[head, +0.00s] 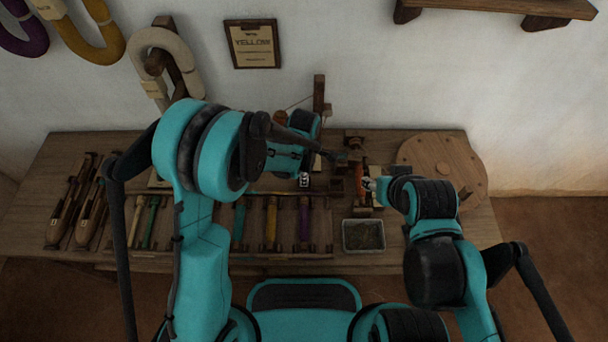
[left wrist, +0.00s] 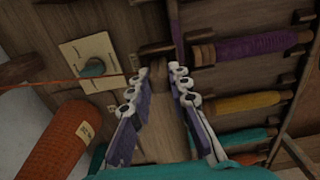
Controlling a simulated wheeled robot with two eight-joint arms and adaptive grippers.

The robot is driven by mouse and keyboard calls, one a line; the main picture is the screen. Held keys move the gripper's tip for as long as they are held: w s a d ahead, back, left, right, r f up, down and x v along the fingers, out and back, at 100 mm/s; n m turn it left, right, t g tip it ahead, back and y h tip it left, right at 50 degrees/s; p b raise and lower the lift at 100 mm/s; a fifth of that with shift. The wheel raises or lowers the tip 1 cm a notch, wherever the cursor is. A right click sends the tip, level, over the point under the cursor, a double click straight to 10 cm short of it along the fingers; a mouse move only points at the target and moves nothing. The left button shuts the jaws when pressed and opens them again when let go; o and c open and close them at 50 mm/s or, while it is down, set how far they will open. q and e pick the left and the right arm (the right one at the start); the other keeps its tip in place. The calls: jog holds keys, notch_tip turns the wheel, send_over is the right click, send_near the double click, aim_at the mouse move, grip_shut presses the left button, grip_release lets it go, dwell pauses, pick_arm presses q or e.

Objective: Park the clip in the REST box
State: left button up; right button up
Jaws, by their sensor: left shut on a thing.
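My left gripper (head: 338,157) is over the back middle of the table in the head view. In the left wrist view its fingers (left wrist: 160,71) close on a small dark brown piece (left wrist: 157,48), which looks like the clip; its shape is partly hidden. An orange thread (left wrist: 60,80) runs to the fingertips from the left. I cannot make out a REST label on any box.
A pale plate with a teal knob (left wrist: 92,66) is left of the fingertips. Purple (left wrist: 250,47) and yellow (left wrist: 240,102) bobbins lie in a rack to the right. A metal tray (head: 345,247) sits near the front edge. A round wooden board (head: 450,165) lies right.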

dwell(0.3)
pick_arm(q)
jog(key=o, duration=1.3)
jog(key=shift+c, duration=0.2)
notch_tip(320, 180, up, 8)
jog(key=p, duration=0.5)
jog(key=shift+p, duration=0.35)
